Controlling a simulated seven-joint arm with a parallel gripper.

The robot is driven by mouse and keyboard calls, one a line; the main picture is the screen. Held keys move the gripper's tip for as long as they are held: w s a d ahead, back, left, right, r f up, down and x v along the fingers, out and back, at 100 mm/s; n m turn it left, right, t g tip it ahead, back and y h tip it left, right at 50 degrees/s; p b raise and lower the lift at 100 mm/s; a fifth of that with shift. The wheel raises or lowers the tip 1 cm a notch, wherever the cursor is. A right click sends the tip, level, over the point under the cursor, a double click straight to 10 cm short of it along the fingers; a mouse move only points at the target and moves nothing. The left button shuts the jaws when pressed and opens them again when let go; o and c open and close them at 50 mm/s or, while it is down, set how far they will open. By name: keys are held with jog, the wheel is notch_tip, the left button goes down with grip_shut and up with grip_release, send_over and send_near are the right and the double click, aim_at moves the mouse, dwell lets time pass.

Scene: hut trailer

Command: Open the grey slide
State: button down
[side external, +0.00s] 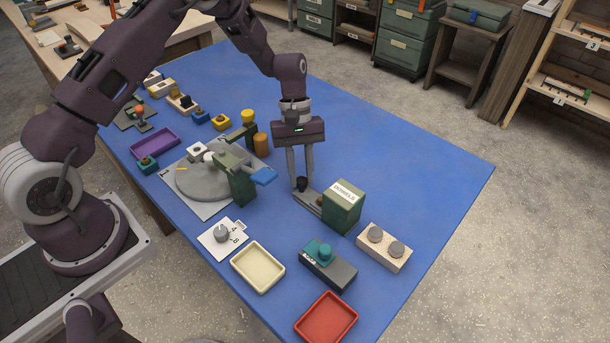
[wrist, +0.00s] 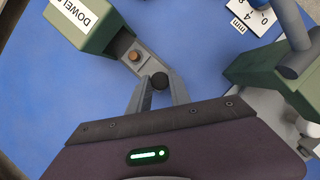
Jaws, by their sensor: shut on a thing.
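The grey slide (wrist: 138,59) is a flat bar sticking out from the base of the green box labelled DOWELS (side external: 343,205). It carries a black knob (wrist: 158,81) at its outer end. A brown round dowel (wrist: 134,55) shows in the slide between the knob and the box. The green box also shows in the wrist view (wrist: 88,24). My gripper (side external: 301,184) points down at the slide's outer end, with its fingers closed on the black knob. In the side view the fingers partly hide the knob.
A beige block with two grey discs (side external: 384,247), a teal-knobbed box (side external: 328,265) and cream (side external: 258,267) and red (side external: 327,319) trays are nearer. The blue mat behind is clear.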

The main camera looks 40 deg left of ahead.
jog(key=c, duration=1.5)
grip_release()
jog(key=v, duration=0.7)
jog(key=shift+r, duration=0.1)
jog(key=s+r+m+t+y, duration=0.1)
jog(key=s+r+m, duration=0.1)
jog(key=s+r, duration=0.35)
jog(key=s+r+m+t, duration=0.2)
jog(key=r, duration=0.6)
jog(key=s+r+m+t+y, duration=0.1)
jog(key=s+r+m, duration=0.1)
jog(key=s+r, duration=0.35)
jog(key=s+r+m+t, duration=0.1)
jog(key=s, duration=0.4)
jog(key=s+r+m+t+y, duration=0.1)
jog(key=s+m, duration=0.1)
jog(key=s, duration=0.3)
jog(key=s+r+m+t, duration=0.1)
jog(key=s+r+t, duration=0.1)
jog(key=s, duration=0.2)
jog(key=shift+s+m+y, duration=0.3)
jog(key=shift+s+m, duration=0.1)
